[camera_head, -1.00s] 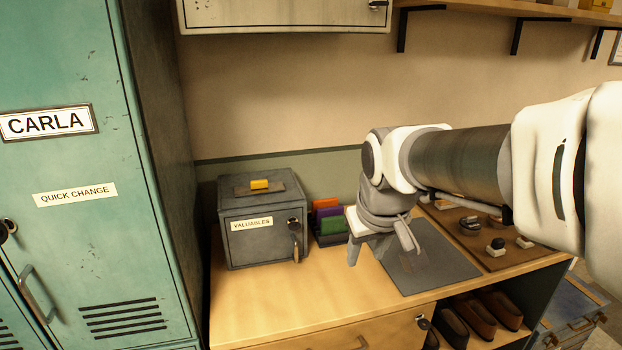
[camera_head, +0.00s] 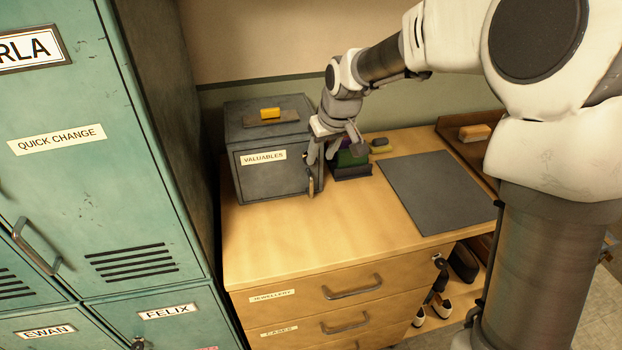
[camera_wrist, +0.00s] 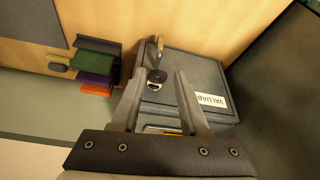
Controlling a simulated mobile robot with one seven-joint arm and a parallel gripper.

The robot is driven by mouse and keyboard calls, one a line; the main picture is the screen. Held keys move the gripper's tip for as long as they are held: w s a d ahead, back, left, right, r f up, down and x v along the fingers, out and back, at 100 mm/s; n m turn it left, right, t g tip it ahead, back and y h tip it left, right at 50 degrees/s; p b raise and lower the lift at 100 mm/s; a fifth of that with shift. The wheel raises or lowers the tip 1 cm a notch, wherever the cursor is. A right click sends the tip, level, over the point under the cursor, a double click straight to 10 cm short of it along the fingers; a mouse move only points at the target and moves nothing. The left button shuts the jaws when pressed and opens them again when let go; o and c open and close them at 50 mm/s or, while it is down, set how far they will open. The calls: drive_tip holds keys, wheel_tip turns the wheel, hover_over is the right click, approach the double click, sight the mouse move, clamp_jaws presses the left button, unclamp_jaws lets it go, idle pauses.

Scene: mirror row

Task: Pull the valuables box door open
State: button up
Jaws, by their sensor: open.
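The valuables box (camera_head: 270,180) is a grey metal box on the wooden cabinet top, with a "VALUABLES" label on its front door, which looks shut. My gripper (camera_head: 333,153) is open and empty, at the box's right front edge, above the hanging piece. In the wrist view, the fingers of my gripper (camera_wrist: 160,76) stand apart either side of the lock in the picture. I cannot tell whether they touch anything.
Coloured blocks in a dark holder (camera_head: 350,170) stand close to the right of the box. A grey mat (camera_head: 430,190) lies farther right. Green lockers (camera_head: 110,180) rise at the left. A yellow piece (camera_head: 270,113) sits on the box. The wood before the box is clear.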

sight(312, 180)
drive_tip(key=x, duration=1.4)
clamp_jaws()
drive_tip(key=shift+r, duration=0.1)
idle(0.9)
